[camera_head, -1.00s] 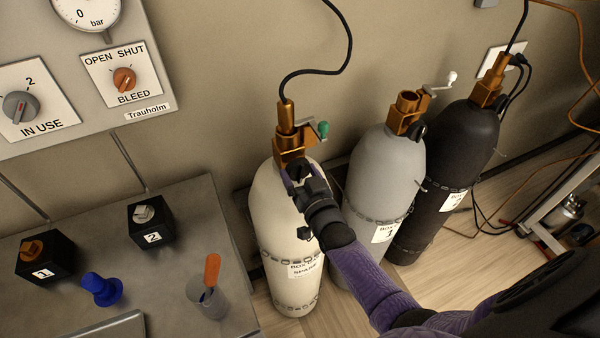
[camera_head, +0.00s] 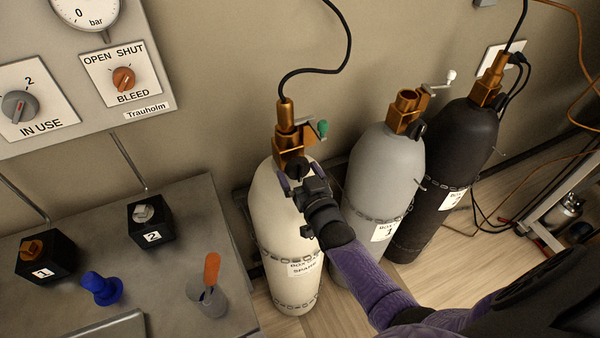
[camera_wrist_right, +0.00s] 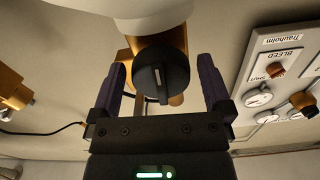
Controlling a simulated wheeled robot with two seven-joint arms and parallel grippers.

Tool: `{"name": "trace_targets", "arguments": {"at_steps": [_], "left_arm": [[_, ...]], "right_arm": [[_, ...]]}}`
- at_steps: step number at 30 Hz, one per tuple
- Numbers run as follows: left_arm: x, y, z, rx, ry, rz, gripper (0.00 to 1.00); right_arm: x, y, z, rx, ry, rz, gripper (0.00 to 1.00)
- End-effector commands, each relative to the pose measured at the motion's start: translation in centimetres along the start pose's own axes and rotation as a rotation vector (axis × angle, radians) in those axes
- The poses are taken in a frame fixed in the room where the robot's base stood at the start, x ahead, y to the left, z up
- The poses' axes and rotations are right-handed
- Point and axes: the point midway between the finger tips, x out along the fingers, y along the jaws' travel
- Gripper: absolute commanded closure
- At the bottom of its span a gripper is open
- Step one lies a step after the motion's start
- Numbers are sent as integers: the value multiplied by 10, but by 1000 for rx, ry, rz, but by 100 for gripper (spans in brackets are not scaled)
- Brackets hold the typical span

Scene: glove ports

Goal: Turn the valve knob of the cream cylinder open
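The cream cylinder (camera_head: 282,220) stands upright by the wall, with a brass valve (camera_head: 291,140) and a hose on top. Its black valve knob (camera_head: 297,168) faces my right gripper (camera_head: 300,180). In the wrist view the round knob (camera_wrist_right: 161,76) sits between the two purple fingers of my right gripper (camera_wrist_right: 166,85), with a gap on each side. The fingers are open and do not appear to touch it. The light mark on the knob is close to upright in that view. My left gripper is not in view.
A grey cylinder (camera_head: 377,180) and a black cylinder (camera_head: 455,150) stand to the right, held by chains. A grey bench (camera_head: 190,255) on the left carries valve blocks, a blue knob and a cup. A gauge panel (camera_head: 160,75) hangs above it.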

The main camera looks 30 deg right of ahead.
Motion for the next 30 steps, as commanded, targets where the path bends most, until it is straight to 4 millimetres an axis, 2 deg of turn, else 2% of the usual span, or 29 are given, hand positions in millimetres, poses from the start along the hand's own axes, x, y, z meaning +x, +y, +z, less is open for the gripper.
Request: {"name": "trace_targets", "arguments": {"at_steps": [5, 15, 18, 30], "left_arm": [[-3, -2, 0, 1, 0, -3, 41], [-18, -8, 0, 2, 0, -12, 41], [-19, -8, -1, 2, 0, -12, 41], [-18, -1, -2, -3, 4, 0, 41]], "right_arm": [[-7, 0, -1, 0, 0, 0, 0], [-80, 0, -1, 0, -2, 0, 0], [-94, 0, 0, 0, -2, 0, 0], [-99, 0, 0, 0, 0, 0, 0]]}}
